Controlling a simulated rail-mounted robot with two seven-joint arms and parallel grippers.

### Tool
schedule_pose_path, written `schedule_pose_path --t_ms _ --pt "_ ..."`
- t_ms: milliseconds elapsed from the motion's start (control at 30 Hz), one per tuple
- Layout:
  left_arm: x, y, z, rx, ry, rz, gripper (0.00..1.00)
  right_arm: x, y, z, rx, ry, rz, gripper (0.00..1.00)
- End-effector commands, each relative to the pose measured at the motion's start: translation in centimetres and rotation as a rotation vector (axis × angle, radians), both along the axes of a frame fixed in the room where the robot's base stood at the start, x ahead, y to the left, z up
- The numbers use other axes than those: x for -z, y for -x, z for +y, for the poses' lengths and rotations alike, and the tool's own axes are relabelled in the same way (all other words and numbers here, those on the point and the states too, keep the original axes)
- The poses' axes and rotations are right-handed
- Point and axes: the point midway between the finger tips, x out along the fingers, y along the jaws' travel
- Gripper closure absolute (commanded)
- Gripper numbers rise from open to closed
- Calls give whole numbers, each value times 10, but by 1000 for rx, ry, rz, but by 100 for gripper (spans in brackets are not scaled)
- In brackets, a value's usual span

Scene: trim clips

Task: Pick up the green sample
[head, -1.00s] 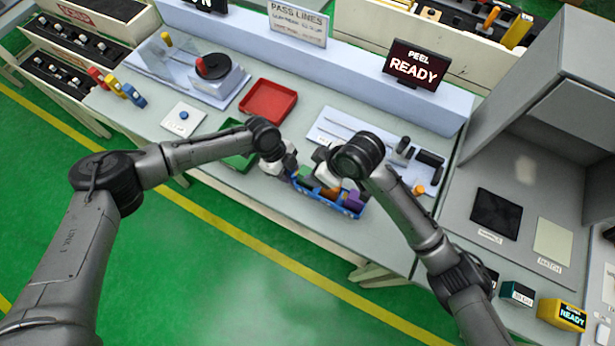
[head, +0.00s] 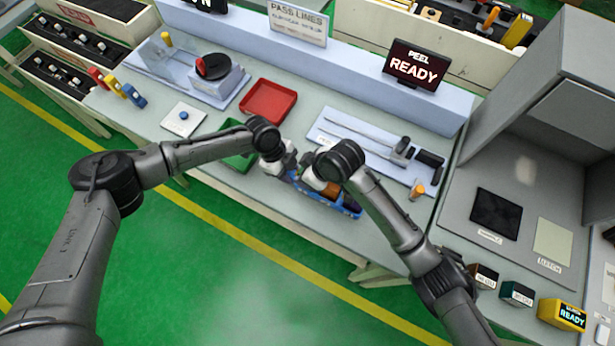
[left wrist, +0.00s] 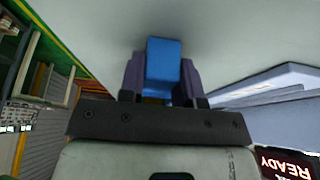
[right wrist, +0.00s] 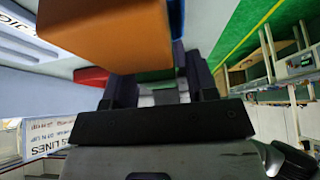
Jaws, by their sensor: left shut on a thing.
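The blue bin (head: 345,206) sits at the table's front edge, with an orange block (head: 331,191) in it. The orange block looms large in the right wrist view (right wrist: 105,32). My right gripper (head: 316,178) is over the bin, fingers apart. A green patch (right wrist: 155,76) shows beyond its fingers; I cannot tell whether it is the green sample or the green tray. The grippers hide much of the bin's contents.
A red tray (head: 268,100) lies behind the bin, and a green tray (head: 238,161) is partly hidden by my left arm. A pale fixture plate (head: 336,131) with dark parts lies to the right. A READY display (head: 416,65) stands at the back. Floor lies beyond the front edge.

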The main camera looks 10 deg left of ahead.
Motion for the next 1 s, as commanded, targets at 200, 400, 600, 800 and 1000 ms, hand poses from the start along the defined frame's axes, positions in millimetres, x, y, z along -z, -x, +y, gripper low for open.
schedule_pose_path --t_ms 200,400,600,800,1000 --pt "0 0 0 0 0 0 93 0 0 0 0 0 0 69" --pt "0 0 0 0 0 0 93 0 0 0 0 0 -1 88" --pt "0 0 0 0 0 0 93 -1 0 0 0 0 -1 92" --pt "0 0 0 0 0 0 93 -14 -1 0 1 -2 -4 92" --pt "0 0 0 0 0 0 93 -48 -1 0 -1 -2 -5 92"
